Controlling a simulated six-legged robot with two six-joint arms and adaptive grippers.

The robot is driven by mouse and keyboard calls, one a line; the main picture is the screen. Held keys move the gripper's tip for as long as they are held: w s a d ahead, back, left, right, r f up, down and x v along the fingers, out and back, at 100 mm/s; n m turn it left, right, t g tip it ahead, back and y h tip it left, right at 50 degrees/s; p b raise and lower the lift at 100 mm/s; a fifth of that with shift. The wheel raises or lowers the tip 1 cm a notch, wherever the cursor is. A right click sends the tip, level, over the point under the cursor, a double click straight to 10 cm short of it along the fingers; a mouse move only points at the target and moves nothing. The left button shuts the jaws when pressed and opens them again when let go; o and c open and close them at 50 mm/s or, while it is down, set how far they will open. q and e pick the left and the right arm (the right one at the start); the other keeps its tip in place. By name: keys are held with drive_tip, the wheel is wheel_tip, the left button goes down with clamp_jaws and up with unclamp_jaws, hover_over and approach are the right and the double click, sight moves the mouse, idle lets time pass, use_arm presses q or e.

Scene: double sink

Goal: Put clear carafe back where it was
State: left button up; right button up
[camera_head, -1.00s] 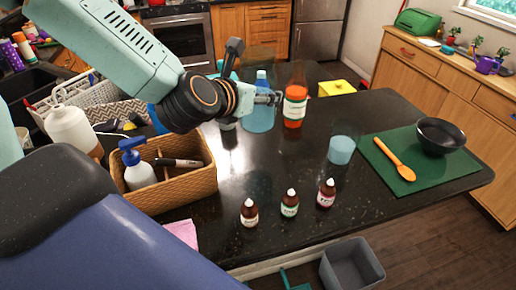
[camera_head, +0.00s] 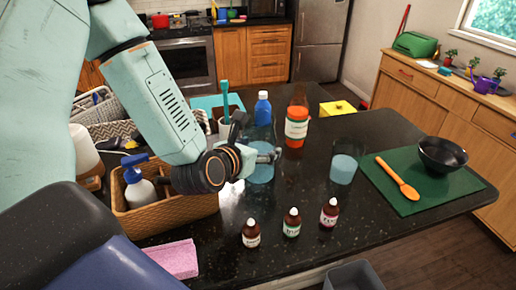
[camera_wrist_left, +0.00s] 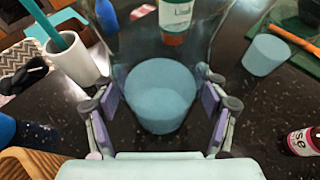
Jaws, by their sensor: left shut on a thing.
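The clear carafe (camera_head: 261,174) holds light blue liquid and looks upright over the dark counter, in front of a blue-capped bottle. My left gripper (camera_head: 266,156) comes in from the left and is shut on it. In the left wrist view the carafe (camera_wrist_left: 162,88) sits between the two pads of my left gripper (camera_wrist_left: 163,104), with a pad on each side. Its clear upper walls are hard to make out. I cannot tell whether its base touches the counter. My right gripper is not in view.
An orange-labelled bottle (camera_head: 296,124) stands just behind right of the carafe, and a clear glass (camera_head: 343,170) to its right. Small dropper bottles (camera_head: 292,224) stand in front. A wicker basket (camera_head: 178,217) is at left, a green mat (camera_head: 408,202) with bowl (camera_head: 442,152) at right.

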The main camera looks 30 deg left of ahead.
use_arm(q)
drive_tip(key=shift+d+r, duration=0.15)
drive_tip(key=shift+d, duration=0.1)
drive_tip(key=shift+w+a, duration=0.1)
drive_tip(key=shift+a, duration=0.1)
drive_tip(key=o, duration=1.5)
drive_tip(key=shift+a+f, duration=0.15)
drive_tip(key=shift+f, duration=0.15)
drive_tip(key=shift+c, duration=0.2)
drive_tip(key=o, duration=0.3)
drive_tip(key=shift+d+r, duration=0.15)
drive_tip(key=shift+d, duration=0.15)
drive_tip(key=shift+a, duration=0.15)
drive_tip(key=shift+a, duration=0.1)
drive_tip(key=shift+r, duration=0.1)
